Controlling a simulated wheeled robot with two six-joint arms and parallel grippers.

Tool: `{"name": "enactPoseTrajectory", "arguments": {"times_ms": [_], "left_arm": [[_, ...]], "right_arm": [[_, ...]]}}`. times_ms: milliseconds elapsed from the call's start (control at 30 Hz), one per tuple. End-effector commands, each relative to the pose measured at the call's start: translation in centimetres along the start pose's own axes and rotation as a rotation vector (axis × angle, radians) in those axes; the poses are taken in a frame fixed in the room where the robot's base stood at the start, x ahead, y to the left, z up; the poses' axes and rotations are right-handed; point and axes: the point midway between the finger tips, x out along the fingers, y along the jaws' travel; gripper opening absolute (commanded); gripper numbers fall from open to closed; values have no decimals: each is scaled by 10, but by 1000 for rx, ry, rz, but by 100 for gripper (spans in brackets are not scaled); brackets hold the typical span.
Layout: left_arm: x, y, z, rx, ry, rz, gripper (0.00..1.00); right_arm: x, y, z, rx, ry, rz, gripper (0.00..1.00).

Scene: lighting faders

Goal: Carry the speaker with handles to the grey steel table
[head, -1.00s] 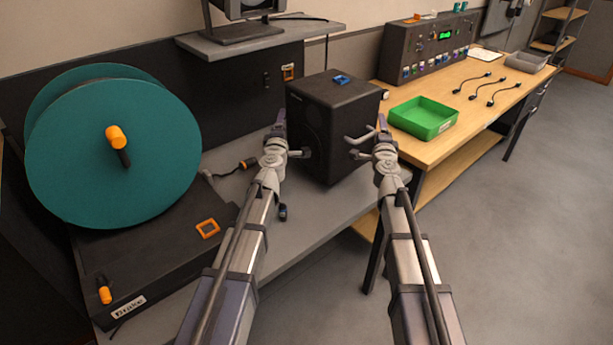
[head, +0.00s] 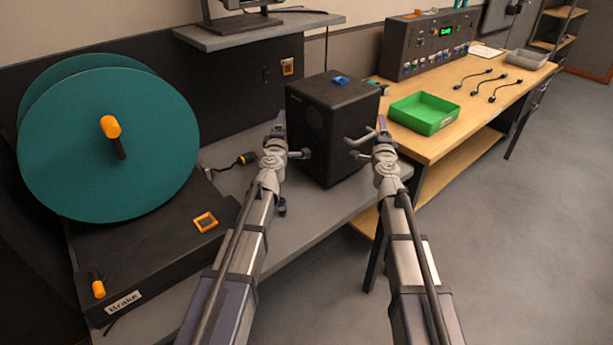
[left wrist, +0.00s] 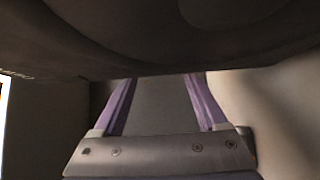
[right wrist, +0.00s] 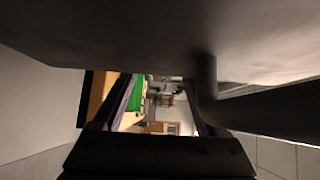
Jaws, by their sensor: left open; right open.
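The black speaker (head: 335,125), with a blue square on top, is upright between my two grippers, over the right end of the grey table (head: 330,222). I cannot tell whether its base touches the tabletop. A pale handle (head: 358,140) shows on its right side. My left gripper (head: 279,128) is open at its left side, and my right gripper (head: 382,128) is open at its right side. In the left wrist view the speaker's dark underside or face (left wrist: 150,40) fills the top. In the right wrist view a dark bar (right wrist: 270,108) crosses beside the fingers.
A large teal reel (head: 105,150) on a black brake box (head: 150,260) fills the left. A monitor shelf (head: 260,38) is behind. The wooden bench (head: 450,140) at the right carries a green tray (head: 424,113), cables and a control panel (head: 430,42). Open floor lies at right.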

Motion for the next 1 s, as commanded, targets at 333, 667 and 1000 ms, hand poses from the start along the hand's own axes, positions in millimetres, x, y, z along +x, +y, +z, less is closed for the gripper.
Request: {"name": "enactPoseTrajectory", "arguments": {"times_ms": [333,667,1000], "left_arm": [[-1,-18,20,0,-43,0,75],[-1,-20,15,-1,-43,0,75],[0,-20,-12,1,-39,-1,75]], "right_arm": [[-1,18,20,0,-43,0,75],[-1,20,15,1,-43,0,75],[0,20,-12,0,-38,0,75]]}}
